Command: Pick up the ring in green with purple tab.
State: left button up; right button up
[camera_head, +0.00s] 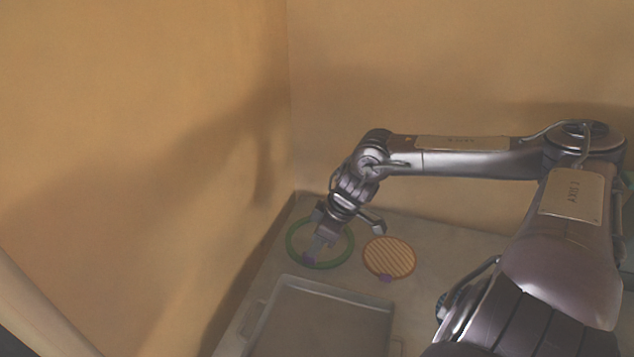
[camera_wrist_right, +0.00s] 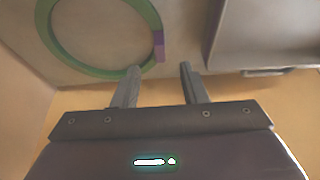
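The green ring (camera_head: 289,243) lies flat on the grey table near its far left corner. Its purple tab (camera_head: 309,261) is on the rim side nearest the tray. In the right wrist view the ring (camera_wrist_right: 53,50) is at the upper left, with its purple tab (camera_wrist_right: 159,46) just beyond the fingertips. My right gripper (camera_head: 317,246) reaches down over the ring and partly covers it. In the wrist view its two fingers (camera_wrist_right: 159,68) are apart with nothing between them. The gap lines up with the tab. My left gripper is out of view.
An orange ribbed disc (camera_head: 389,256) with a purple tab lies right of the ring. A grey tray (camera_head: 340,291) stands in front; its edge (camera_wrist_right: 215,40) also shows in the wrist view. Tan walls (camera_head: 220,130) rise close to the left and behind.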

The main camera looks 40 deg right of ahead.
aim_at(306, 255)
jog(key=shift+b+x, duration=0.7)
jog(key=shift+x, duration=0.5)
jog(key=shift+w+a+f, duration=0.35)
jog(key=shift+w+f, duration=0.05)
jog(key=shift+f, duration=0.25)
jog(key=shift+x, duration=1.85)
jog(key=shift+d+r, duration=0.1)
grip_shut()
